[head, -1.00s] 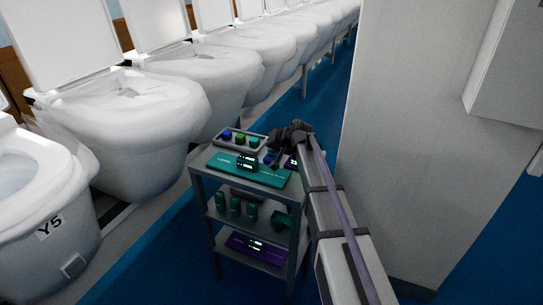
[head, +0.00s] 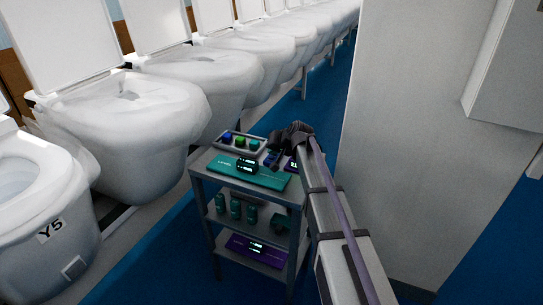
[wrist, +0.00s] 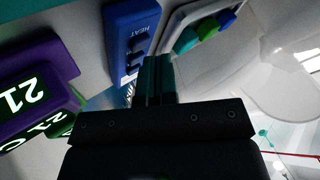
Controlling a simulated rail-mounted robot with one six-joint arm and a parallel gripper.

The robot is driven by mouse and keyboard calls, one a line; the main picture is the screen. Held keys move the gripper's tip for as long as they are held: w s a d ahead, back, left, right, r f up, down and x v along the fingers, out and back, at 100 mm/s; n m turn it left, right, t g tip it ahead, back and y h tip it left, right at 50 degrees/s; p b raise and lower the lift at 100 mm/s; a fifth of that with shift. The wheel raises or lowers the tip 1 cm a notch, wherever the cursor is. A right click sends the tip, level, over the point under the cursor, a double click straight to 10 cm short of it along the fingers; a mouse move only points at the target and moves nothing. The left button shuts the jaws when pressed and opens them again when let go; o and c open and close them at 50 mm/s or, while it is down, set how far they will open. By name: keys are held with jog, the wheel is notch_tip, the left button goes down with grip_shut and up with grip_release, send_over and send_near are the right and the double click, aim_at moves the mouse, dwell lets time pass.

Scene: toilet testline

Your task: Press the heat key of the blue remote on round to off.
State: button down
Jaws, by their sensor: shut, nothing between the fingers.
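The blue remote (wrist: 122,18) lies on the cart's top shelf. In the wrist view it shows the word HEAT and a column of dark keys along its face. In the head view it is small and partly hidden behind my gripper (head: 274,164). My gripper also shows in the wrist view (wrist: 156,58), with its fingers together and empty. The fingertips are close to the lower right edge of the remote in that view. I cannot tell whether they touch it.
A purple display (wrist: 30,62) reading 21 sits beside the remote. A grey tray (head: 262,150) with blue, green and teal pieces and a teal LEVEL box (head: 222,165) share the shelf. Toilets (head: 130,110) line the left; a tall grey cabinet (head: 400,130) stands right.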

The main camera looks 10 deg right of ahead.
aim_at(273, 157)
jog(key=shift+r, duration=0.4)
notch_tip(273, 157, up, 5)
jog(key=p, duration=0.5)
jog(key=shift+f, duration=0.1)
dwell(0.4)
